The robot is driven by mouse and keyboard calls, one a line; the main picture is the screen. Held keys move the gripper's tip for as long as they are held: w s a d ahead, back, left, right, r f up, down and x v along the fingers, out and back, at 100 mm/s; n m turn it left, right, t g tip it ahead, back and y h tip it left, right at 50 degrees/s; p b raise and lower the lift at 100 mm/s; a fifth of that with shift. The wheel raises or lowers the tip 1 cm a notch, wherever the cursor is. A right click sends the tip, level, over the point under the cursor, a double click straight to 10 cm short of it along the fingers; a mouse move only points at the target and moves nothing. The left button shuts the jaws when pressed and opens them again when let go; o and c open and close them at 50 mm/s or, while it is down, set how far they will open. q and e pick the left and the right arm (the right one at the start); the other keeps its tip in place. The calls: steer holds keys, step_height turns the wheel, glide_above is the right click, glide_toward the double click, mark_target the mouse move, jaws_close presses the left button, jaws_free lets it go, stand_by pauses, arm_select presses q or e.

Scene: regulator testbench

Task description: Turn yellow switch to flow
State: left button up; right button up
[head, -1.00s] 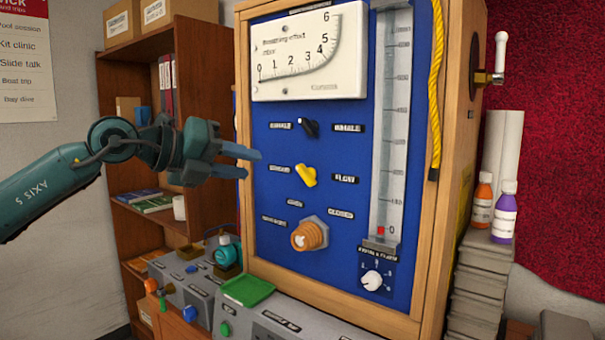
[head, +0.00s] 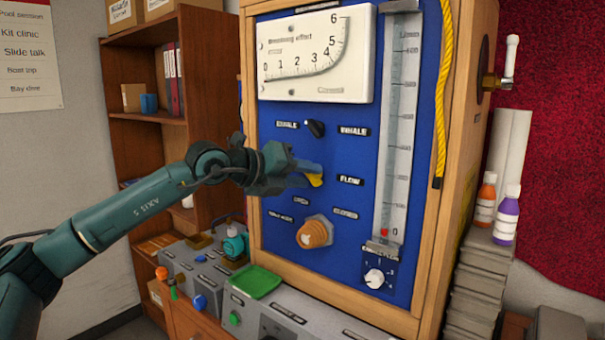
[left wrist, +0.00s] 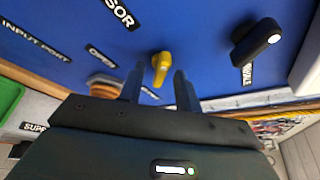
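The yellow switch (head: 315,180) sits on the blue panel (head: 400,285), left of the FLOW label (head: 350,180). In the head view my left gripper (head: 308,174) reaches it from the left and hides part of it. In the left wrist view the yellow switch (left wrist: 161,68) shows between the two dark fingers of my left gripper (left wrist: 160,85). The fingers are apart, with a gap on each side of the knob. The label at the knob's left end is hidden behind my gripper in the head view. My right gripper is not in view.
A black switch (head: 315,129) is above, between the EXHALE and INHALE labels. An orange knob (head: 314,233) is below. A clear flow tube (head: 398,120) stands at right. A green tray (head: 256,282) and grey control boxes (head: 290,318) lie in front of the panel.

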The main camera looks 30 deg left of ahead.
arm_select(q)
steer(key=shift+c, duration=0.4)
jaws_close()
